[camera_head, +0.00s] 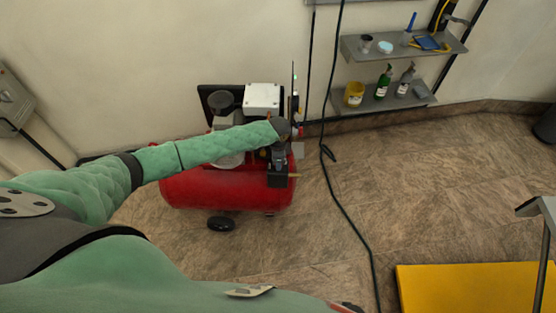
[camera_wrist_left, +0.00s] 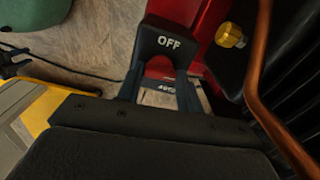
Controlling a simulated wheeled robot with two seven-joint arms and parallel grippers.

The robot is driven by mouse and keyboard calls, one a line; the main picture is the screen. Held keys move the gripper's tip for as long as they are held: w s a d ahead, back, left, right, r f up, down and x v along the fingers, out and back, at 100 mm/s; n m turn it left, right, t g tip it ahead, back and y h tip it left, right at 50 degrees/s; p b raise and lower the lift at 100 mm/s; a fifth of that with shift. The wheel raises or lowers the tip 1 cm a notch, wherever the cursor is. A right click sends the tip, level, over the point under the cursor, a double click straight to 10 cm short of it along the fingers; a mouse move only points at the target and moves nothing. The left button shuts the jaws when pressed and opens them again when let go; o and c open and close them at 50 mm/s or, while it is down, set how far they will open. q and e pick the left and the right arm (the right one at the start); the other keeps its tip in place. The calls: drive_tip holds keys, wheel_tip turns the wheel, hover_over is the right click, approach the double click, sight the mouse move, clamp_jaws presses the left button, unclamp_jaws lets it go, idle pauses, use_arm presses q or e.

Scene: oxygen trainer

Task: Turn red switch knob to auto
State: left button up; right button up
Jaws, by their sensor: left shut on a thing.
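The red switch knob (camera_wrist_left: 159,68) shows in the left wrist view as a small dark red patch just below a black block (camera_wrist_left: 168,42) marked OFF. My left gripper (camera_wrist_left: 158,88) has its two dark fingers on either side of the knob and is shut on it. Small pale lettering, partly covered, shows between the fingers; I cannot read it for certain. In the head view my left gripper (camera_head: 279,157) is at the right end of the red air compressor (camera_head: 225,190), and it hides the knob there. My right gripper is not in view.
A copper pipe (camera_wrist_left: 264,75) and a yellow fitting (camera_wrist_left: 229,35) are close to the right of the gripper. A black cable (camera_head: 345,205) runs down the floor right of the compressor. Wall shelves (camera_head: 395,101) hold bottles. A yellow platform (camera_head: 470,290) is at lower right.

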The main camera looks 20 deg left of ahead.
use_arm(q)
drive_tip(key=shift+m, duration=0.7)
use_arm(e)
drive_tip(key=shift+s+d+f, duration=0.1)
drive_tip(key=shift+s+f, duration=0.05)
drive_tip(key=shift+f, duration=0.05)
use_arm(q)
drive_tip(key=o, duration=1)
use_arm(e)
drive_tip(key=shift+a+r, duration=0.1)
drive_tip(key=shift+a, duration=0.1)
use_arm(q)
drive_tip(key=shift+r, duration=0.1)
drive_tip(key=shift+r, duration=0.3)
drive_tip(key=shift+r+b, duration=1.15)
drive_tip(key=shift+r, duration=2.35)
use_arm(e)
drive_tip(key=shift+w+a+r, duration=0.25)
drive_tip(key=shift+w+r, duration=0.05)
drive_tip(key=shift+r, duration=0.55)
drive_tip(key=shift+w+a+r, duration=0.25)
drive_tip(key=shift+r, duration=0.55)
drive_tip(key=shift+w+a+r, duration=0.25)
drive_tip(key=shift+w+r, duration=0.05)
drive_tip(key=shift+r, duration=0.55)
